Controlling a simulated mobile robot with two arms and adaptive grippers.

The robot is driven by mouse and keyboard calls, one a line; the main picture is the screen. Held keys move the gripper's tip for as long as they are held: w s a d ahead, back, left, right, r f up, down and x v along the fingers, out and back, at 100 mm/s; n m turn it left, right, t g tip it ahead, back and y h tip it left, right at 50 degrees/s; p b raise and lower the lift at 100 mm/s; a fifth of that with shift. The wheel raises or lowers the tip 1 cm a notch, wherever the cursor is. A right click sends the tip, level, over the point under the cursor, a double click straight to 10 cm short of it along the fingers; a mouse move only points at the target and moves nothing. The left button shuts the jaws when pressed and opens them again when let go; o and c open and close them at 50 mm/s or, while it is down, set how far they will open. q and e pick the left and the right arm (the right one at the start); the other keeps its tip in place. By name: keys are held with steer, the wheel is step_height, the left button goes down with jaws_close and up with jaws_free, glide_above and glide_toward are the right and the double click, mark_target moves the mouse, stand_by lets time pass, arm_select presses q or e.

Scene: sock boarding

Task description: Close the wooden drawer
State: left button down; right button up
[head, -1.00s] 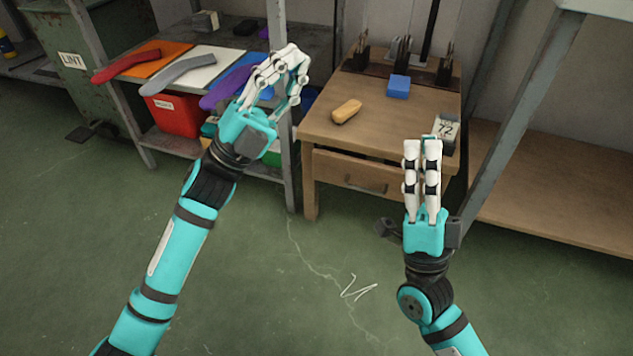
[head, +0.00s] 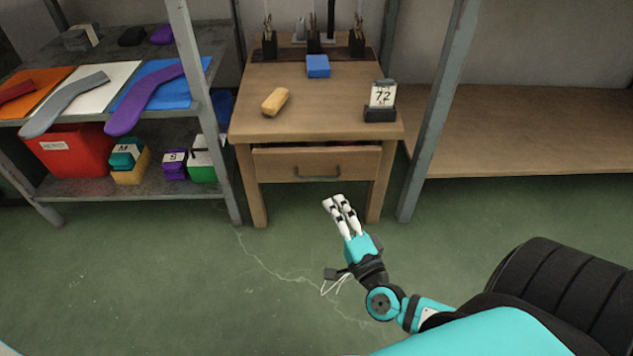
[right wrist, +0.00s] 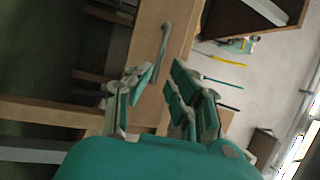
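The wooden drawer (head: 275,164) is under the top of a small wooden table, with a dark handle (head: 318,178) across its front. Its front appears to overlap the table legs and stand a little forward of them; how far it is out is hard to tell. My right gripper (head: 335,202) is in front of and below the drawer, apart from it. In the right wrist view the drawer handle (right wrist: 163,45) shows beyond my right fingers (right wrist: 160,85), which are spread with nothing between them. My left gripper is out of view.
A metal rack with socks and bins stands left. A grey post (head: 437,110) stands right of the table. The floor before the drawer is clear.

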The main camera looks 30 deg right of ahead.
mark_target(318, 178)
steer(key=b+x, duration=0.2)
steer(key=x, duration=0.7)
steer(key=shift+w, duration=0.25)
steer(key=shift+c, duration=0.4)
jaws_close()
